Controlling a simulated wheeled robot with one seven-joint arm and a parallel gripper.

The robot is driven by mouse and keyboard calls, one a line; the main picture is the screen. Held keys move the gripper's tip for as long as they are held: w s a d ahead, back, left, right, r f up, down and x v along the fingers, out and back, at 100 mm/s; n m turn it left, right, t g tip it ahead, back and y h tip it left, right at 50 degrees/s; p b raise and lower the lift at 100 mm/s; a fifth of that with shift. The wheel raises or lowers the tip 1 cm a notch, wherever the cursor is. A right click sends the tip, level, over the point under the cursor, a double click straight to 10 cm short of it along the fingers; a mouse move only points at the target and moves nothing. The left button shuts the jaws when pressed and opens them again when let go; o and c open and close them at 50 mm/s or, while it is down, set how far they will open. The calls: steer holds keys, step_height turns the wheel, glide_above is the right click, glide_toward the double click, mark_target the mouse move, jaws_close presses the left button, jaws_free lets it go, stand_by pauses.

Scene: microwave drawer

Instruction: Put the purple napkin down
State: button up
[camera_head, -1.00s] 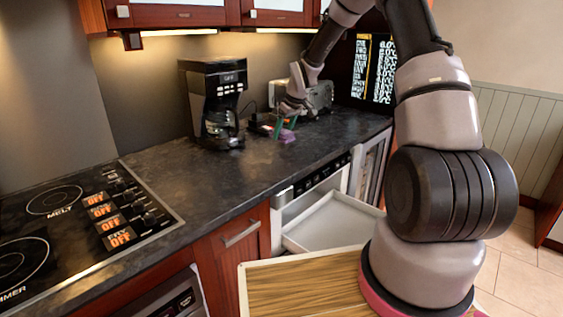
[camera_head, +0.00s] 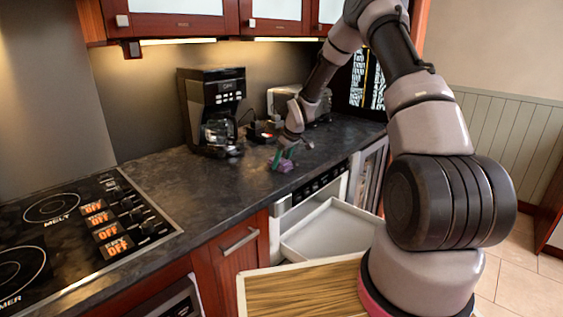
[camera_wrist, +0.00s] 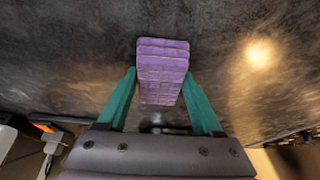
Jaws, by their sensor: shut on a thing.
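The purple napkin (camera_head: 286,165) is a small folded bundle near the front edge of the dark counter (camera_head: 190,195). It also shows in the wrist view (camera_wrist: 163,60), with stacked folds, between the green fingers. My gripper (camera_head: 281,157) points down, with its fingers shut on the napkin. In the wrist view my gripper (camera_wrist: 160,82) has a finger on each side of it, and the counter surface lies behind. I cannot tell whether the napkin touches the counter or hangs just above it.
A black coffee maker (camera_head: 212,110) stands left of my gripper. A toaster-like appliance (camera_head: 290,102) is behind it. A white drawer (camera_head: 325,232) is open below the counter. The cooktop (camera_head: 75,235) is at left. Bare counter lies between the cooktop and my gripper.

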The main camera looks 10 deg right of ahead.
steer(key=o, duration=1.3)
steer(key=shift+f, duration=0.15)
steer(key=s+d+r+m, duration=0.1)
steer(key=s+r, duration=0.3)
steer(key=r, duration=0.3)
steer(key=s+d+r+h, duration=0.1)
steer(key=s+d+r, duration=0.15)
steer(key=r, duration=0.55)
steer(key=s+d+r+m, duration=0.1)
steer(key=s+r, duration=0.3)
steer(key=r, duration=0.3)
steer(key=s+r+m+t, duration=0.1)
steer(key=s+r+m, duration=0.2)
steer(key=s, duration=0.6)
steer(key=s+r+m+t, duration=0.1)
steer(key=s+r+m, duration=0.2)
steer(key=s+r, duration=0.4)
steer(key=s+r+m+t, duration=0.1)
steer(key=s+r+m, duration=0.2)
steer(key=s, duration=1)
steer(key=shift+s+d+r+y, duration=0.1)
steer(key=shift+d+r+y, duration=0.1)
steer(key=shift+r, duration=0.4)
steer(key=shift+s+d+r+y, duration=0.1)
steer(key=shift+d+r, duration=0.1)
steer(key=shift+r, duration=0.4)
